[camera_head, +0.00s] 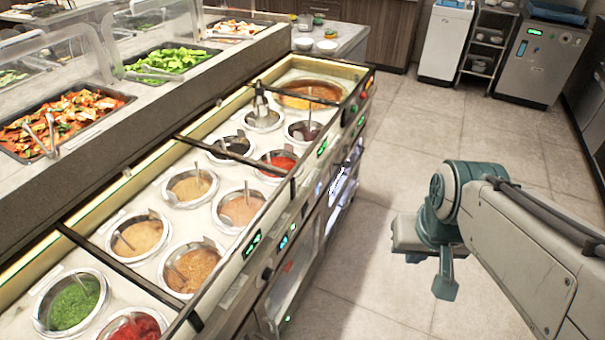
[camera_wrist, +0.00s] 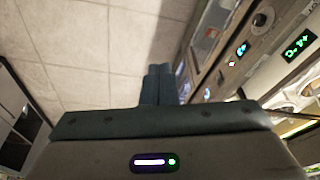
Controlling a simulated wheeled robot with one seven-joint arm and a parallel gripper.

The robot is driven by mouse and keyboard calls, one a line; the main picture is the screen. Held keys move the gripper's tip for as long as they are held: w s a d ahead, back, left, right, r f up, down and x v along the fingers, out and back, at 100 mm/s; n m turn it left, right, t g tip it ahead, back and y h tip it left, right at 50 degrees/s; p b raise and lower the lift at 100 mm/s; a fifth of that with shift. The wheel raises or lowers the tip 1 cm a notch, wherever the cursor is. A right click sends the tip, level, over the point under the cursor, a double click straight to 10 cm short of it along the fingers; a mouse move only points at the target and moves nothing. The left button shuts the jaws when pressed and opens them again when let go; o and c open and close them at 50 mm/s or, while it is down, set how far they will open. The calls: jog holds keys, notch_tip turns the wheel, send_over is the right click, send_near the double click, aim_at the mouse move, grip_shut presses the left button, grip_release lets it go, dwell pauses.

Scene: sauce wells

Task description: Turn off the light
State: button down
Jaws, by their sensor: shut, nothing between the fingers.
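The sauce counter (camera_head: 205,150) runs diagonally along the left, and its inner back edge (camera_head: 40,248) glows warm yellow. Its front panel carries green displays (camera_head: 252,243), a small blue-green indicator (camera_head: 283,241) and a dark knob (camera_head: 267,274). I cannot tell which control works the light. My gripper (camera_head: 445,288) hangs over the floor to the right of the counter, apart from the panel. In the wrist view its two fingers (camera_wrist: 157,84) are together and empty. That view also shows a green display (camera_wrist: 298,45) and a round knob (camera_wrist: 263,20) at right.
Several sauce wells with ladles, such as a green one (camera_head: 72,302), fill the counter. Food trays (camera_head: 62,120) stand behind glass guards at left. White and steel appliances (camera_head: 538,62) stand at the back right. The tiled floor (camera_head: 390,140) beside the counter is clear.

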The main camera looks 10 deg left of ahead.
dwell(0.3)
jog(key=w+a+f+m+y+b, duration=0.3)
jog(key=w+f+m+y+b, duration=0.1)
jog(key=w+f+m, duration=0.7)
jog(key=w+a+f+m+y+b, duration=0.4)
jog(key=w+f+m, duration=0.6)
jog(key=w, duration=0.8)
notch_tip(320, 180, down, 3)
jog(key=shift+w+r+m+t+y, duration=0.1)
jog(key=shift+w+m+t+y, duration=0.25)
jog(key=shift+y, duration=0.55)
jog(key=shift+a, duration=0.2)
